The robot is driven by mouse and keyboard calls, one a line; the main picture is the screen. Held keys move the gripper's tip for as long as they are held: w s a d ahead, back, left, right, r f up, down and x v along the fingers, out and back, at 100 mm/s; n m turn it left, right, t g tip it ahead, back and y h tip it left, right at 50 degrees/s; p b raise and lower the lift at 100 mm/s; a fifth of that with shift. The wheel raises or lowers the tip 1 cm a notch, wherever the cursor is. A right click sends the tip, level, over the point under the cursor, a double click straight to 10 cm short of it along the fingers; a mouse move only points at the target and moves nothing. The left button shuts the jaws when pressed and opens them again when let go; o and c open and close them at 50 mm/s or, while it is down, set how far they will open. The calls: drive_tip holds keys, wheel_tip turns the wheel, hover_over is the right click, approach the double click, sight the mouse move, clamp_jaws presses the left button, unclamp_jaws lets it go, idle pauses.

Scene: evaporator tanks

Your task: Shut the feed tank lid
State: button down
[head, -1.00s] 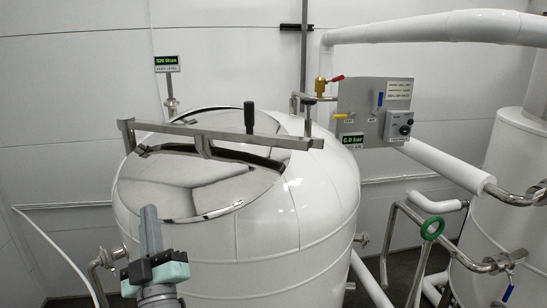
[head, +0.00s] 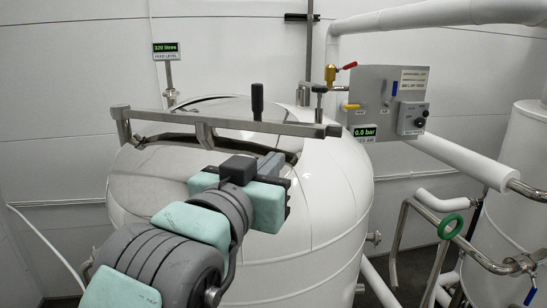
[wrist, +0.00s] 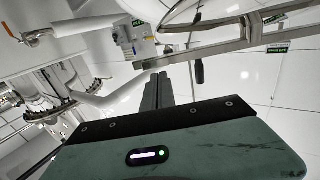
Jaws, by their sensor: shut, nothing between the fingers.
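The white feed tank (head: 330,205) stands in the middle of the head view. Its polished steel lid (head: 150,180) is on top, with a dark curved edge behind my arm; how far it stands open I cannot tell. A steel crossbar (head: 232,124) spans the top, with an upright black handle (head: 257,102). My gripper (head: 271,163) is shut and empty, in front of the bar and below the handle in the picture. My arm hides much of the lid. In the wrist view the shut fingers (wrist: 158,90) point toward the crossbar (wrist: 210,49) and the black handle (wrist: 199,72), apart from both.
A grey control panel (head: 388,100) with valves stands right of the tank top. A level display (head: 166,50) is on a post behind left. A white pipe (head: 440,22) crosses the upper right. Steel pipework with a green handwheel (head: 450,226) stands at right.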

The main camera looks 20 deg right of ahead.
sight(299, 136)
drive_tip(key=p+x, duration=0.3)
drive_tip(key=x, duration=0.8)
drive_tip(key=shift+r, duration=0.1)
drive_tip(key=shift+w+d, duration=0.25)
drive_tip(key=shift+w, duration=0.05)
